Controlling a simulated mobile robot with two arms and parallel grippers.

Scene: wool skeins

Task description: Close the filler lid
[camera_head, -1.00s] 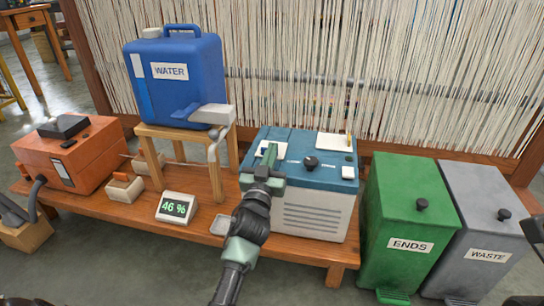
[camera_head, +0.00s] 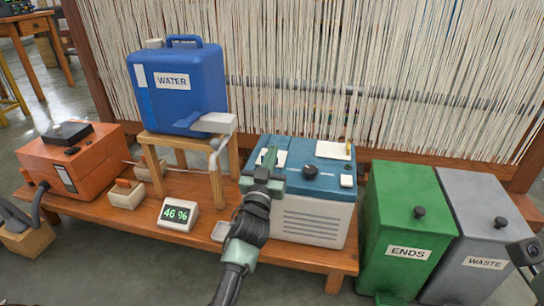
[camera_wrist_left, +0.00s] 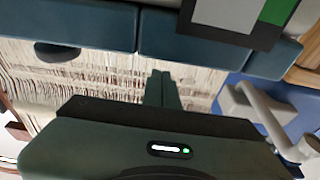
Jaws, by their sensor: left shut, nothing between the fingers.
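The humidifier-like machine (camera_head: 310,200) has a teal top and a pale ribbed body and stands on the low wooden bench. Its top carries a black knob (camera_head: 311,170), a white plate at the back right (camera_head: 334,150) and a white patch beside my left gripper (camera_head: 281,158). I cannot tell for sure which part is the filler lid. My left gripper (camera_head: 270,154) is shut and empty over the left part of the top. In the left wrist view its fingertips (camera_wrist_left: 162,76) are together, close to a teal edge (camera_wrist_left: 190,35). My right gripper's fingers do not show.
A blue WATER canister (camera_head: 185,90) on a wooden stand is at the left, with a grey spout reaching towards the machine. A display reading 46 % (camera_head: 177,214) is in front. Green ENDS (camera_head: 405,220) and grey WASTE (camera_head: 485,230) bins stand at the right.

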